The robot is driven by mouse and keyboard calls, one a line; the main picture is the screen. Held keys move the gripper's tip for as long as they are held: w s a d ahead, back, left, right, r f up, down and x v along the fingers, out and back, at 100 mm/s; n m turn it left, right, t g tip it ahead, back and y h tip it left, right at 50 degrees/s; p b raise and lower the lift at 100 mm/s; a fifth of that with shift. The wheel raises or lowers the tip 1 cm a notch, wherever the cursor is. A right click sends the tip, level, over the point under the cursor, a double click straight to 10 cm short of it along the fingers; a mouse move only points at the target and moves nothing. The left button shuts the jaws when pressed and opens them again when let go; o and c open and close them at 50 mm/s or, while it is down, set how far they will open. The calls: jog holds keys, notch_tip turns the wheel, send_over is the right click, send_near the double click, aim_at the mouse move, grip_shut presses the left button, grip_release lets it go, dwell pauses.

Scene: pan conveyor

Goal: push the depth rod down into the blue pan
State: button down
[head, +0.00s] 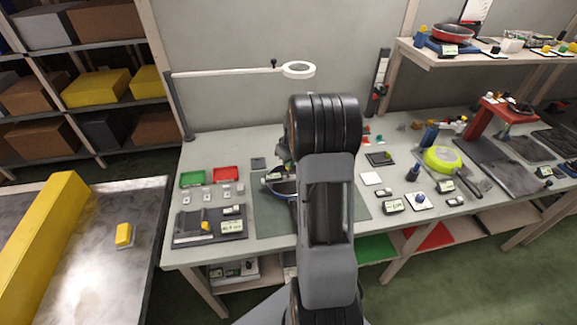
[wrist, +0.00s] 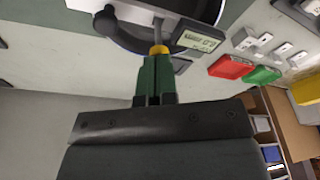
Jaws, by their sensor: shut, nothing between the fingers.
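The blue pan (head: 281,187) stands on the bench, mostly hidden behind my arm in the head view. In the wrist view its dark blue rim (wrist: 208,10) shows at the top. The depth rod shows as a grey stem with a yellow cap (wrist: 158,49), over the pan. A gauge with a small display (wrist: 199,39) sits beside the rod at the pan's edge. My gripper (wrist: 156,60) is shut and empty, its green-and-black fingertips right at the yellow cap. I cannot tell whether they touch it. The rod's lower end is not clear.
A red tray (head: 226,174) and a green tray (head: 192,178) lie left of the pan. A lamp arm (head: 225,73) reaches over the bench from the left. A yellow-green pan (head: 441,158) and small devices stand to the right. A conveyor with a yellow rail (head: 40,245) is at left.

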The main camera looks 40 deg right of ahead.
jog(key=shift+s+b+x, duration=0.15)
jog(key=shift+b+x, duration=0.5)
jog(key=shift+x, duration=0.15)
jog(key=shift+s+b+x, duration=0.2)
jog(key=shift+b+x, duration=0.4)
jog(key=shift+x, duration=0.15)
jog(key=shift+r, duration=0.1)
dwell(0.6)
jog(key=shift+w+p+v, duration=0.3)
jog(key=shift+p+v, duration=0.65)
jog(key=shift+v, duration=0.5)
jog(key=shift+w+p+v, duration=0.3)
jog(key=shift+p+v, duration=0.7)
jog(key=shift+v, duration=0.45)
jog(key=shift+w+p+v, duration=0.3)
jog(key=shift+p+v, duration=0.65)
jog(key=shift+v, duration=0.45)
jog(key=shift+r, duration=0.15)
jog(key=shift+a+m, duration=0.1)
jog(key=shift+m, duration=0.2)
jog(key=s+a+r+t, duration=0.1)
jog(key=s+a+r, duration=0.5)
jog(key=a, duration=0.5)
jog(key=s+a+r+t, duration=0.1)
jog(key=s+a+r, duration=0.5)
jog(key=s+a, duration=0.5)
jog(key=shift+s+a, duration=0.3)
jog(key=shift+a, duration=0.35)
